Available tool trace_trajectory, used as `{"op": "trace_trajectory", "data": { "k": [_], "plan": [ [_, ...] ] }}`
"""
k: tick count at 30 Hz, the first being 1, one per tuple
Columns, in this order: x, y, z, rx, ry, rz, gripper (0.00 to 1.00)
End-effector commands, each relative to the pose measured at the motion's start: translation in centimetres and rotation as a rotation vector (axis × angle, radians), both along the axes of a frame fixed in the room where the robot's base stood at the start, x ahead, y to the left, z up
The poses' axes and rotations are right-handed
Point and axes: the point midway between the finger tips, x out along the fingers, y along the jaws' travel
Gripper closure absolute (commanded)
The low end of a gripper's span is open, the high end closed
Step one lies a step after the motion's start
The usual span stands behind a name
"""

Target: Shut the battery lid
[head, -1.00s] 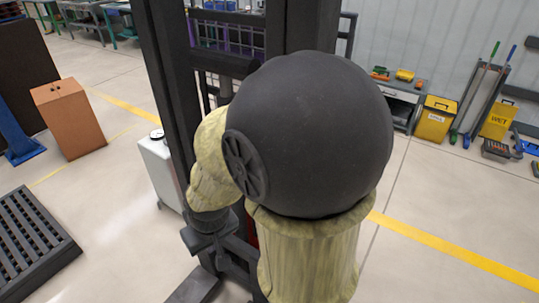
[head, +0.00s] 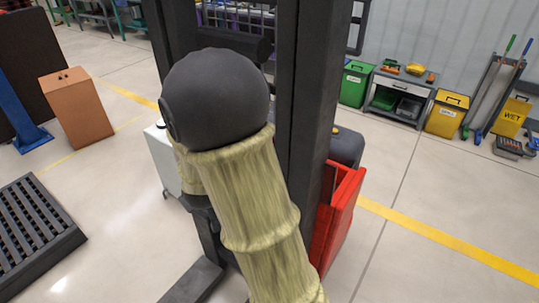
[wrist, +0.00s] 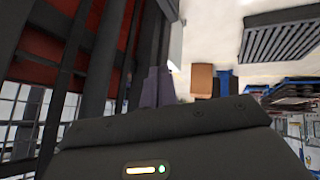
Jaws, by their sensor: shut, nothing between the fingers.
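A dark mast machine stands in the middle of the head view. A red box-like part (head: 337,222) with raised edges shows at its right side, with a dark rounded part (head: 346,147) just behind. I cannot tell which part is the battery lid; my arm covers much of the machine. My gripper (wrist: 157,72) shows only in the wrist view, its narrow fingers together and empty beyond the dark hand body. It is close beside dark bars, with a red surface (wrist: 112,45) behind them. The head view hides my gripper behind my arm.
A brown box (head: 77,105) and a dark slatted pallet (head: 35,235) stand at left. A white cabinet (head: 160,155) is close behind my arm. Bins, including a yellow one (head: 446,115), and a grey cart (head: 400,95) line the back wall.

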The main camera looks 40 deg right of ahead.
Motion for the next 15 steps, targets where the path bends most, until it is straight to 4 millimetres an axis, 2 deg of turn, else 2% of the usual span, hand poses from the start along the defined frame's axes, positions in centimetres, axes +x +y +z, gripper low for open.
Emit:
{"op": "trace_trajectory", "data": {
  "k": [1,3,6,10,15],
  "plan": [
    [1.4,-1.2,-1.7,-0.082,-0.033,-0.014,1.00],
    [2.9,-3.2,-2.5,-0.215,-0.076,-0.039,1.00],
    [4.2,-6.2,-3.4,-0.434,-0.104,-0.086,1.00],
    [4.4,-9.7,-4.0,-0.754,-0.081,-0.159,1.00],
    [2.8,-12.6,-3.7,-1.169,0.039,-0.267,1.00]
  ]
}}
